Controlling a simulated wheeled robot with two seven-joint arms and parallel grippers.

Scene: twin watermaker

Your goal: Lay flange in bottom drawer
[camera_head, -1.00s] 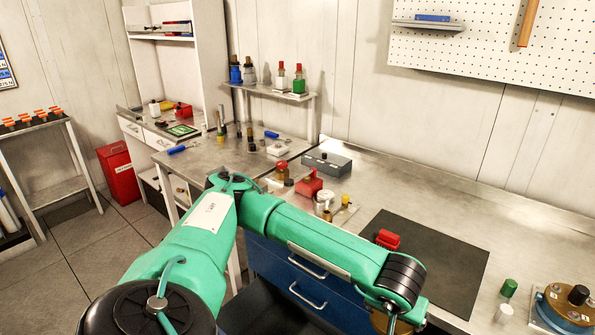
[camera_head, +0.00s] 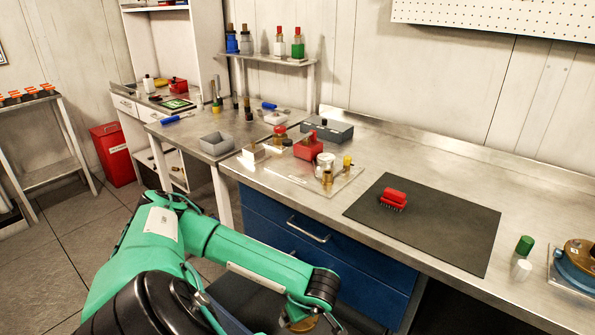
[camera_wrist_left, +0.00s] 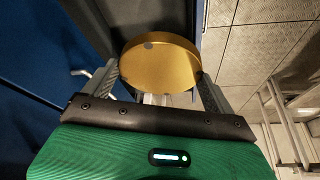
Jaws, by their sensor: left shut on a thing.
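The flange is a round gold disc (camera_wrist_left: 160,62) with a small grey spot near its top edge. My left gripper (camera_wrist_left: 158,75) is shut on it, with a finger at each side. In the head view the flange (camera_head: 302,325) shows only partly at the bottom edge, under my left wrist. The blue drawer unit (camera_head: 350,262) is under the workbench, its upper drawer front shut with a metal handle (camera_head: 308,230). The bottom drawer seems pulled out; its dark interior (camera_wrist_left: 102,22) lies behind the flange in the wrist view. My arm hides much of it. My right gripper is out of view.
On the bench are a dark mat (camera_head: 440,232) with a red brush-like block (camera_head: 393,198), a clear tray (camera_head: 345,183) with small parts, and a grey box (camera_head: 328,130). A red bin (camera_head: 113,153) stands on the floor at left.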

